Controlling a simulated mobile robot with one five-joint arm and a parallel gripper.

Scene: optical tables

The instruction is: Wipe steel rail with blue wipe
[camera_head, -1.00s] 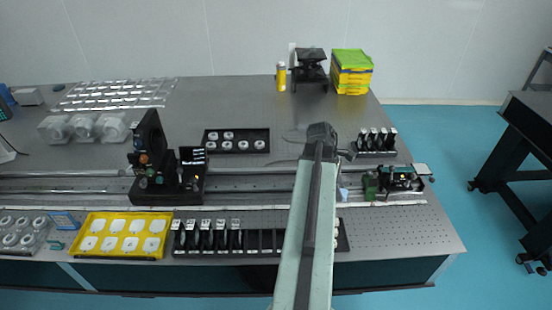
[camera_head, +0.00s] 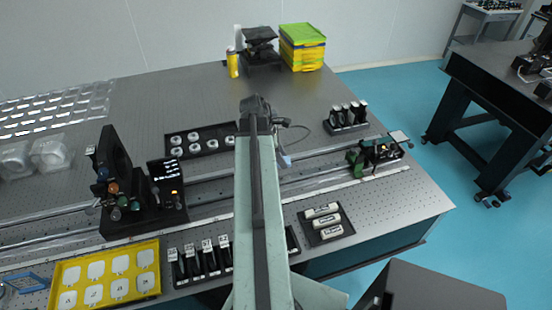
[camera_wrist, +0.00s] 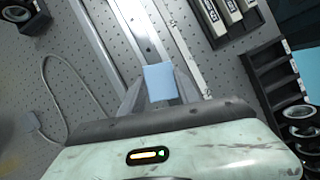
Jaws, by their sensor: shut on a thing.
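The blue wipe (camera_head: 286,161) is a small pale-blue piece just right of my arm, over the long steel rail (camera_head: 318,157) that crosses the table. In the wrist view, my gripper (camera_wrist: 160,88) is shut on the blue wipe (camera_wrist: 160,80), which stands out between the grey fingers. The steel rail (camera_wrist: 140,28) runs away beyond it as bright parallel strips. I cannot tell whether the wipe touches the rail. My arm hides part of the rail in the head view.
A black mount assembly (camera_head: 140,190) stands on the rail at left, and a small green-and-black device (camera_head: 372,155) at its right end. A yellow tray (camera_head: 105,275), a black slotted rack (camera_head: 205,262) and a black tray of white pieces (camera_head: 326,222) lie in front. Another black holder (camera_head: 346,118) stands behind.

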